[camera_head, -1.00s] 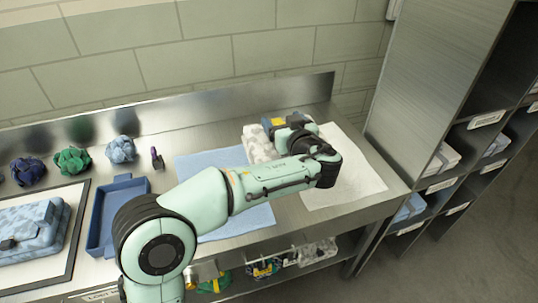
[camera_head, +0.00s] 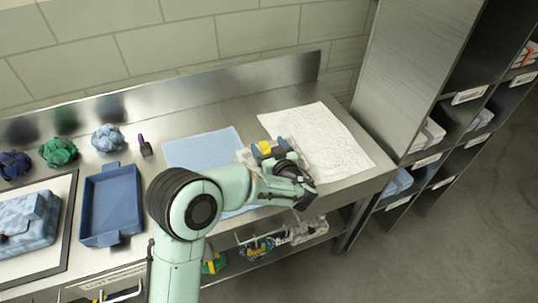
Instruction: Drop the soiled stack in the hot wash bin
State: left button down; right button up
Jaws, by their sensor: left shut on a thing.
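My left gripper (camera_head: 272,151) is shut on a folded white-and-grey mottled stack (camera_head: 247,157), held near the border between a light blue mat (camera_head: 205,149) and a white mat (camera_head: 318,138). The gripper and wrist hide much of the stack, and I cannot tell how high above the counter it is. No bin that I can identify as the hot wash bin shows. My right gripper is not in view.
A blue tray (camera_head: 111,204) stands left, beside a blue folded bundle (camera_head: 28,222) on a bordered board. Several crumpled cloths (camera_head: 58,152) and a small dark purple-topped item (camera_head: 144,146) lie behind. Labelled shelves (camera_head: 470,95) stand right. A lower shelf holds items (camera_head: 258,247).

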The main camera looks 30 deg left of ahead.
pick_arm(q)
notch_tip(320, 180, down, 4)
jog(key=shift+r, duration=0.25)
jog(key=shift+f, duration=0.1)
jog(key=shift+s+f+b, duration=0.15)
jog(key=shift+f+b, duration=0.55)
jog(key=shift+b, duration=0.2)
jog(key=shift+c, duration=0.2)
grip_release()
jog(key=shift+o, duration=0.2)
jog(key=shift+r, duration=0.1)
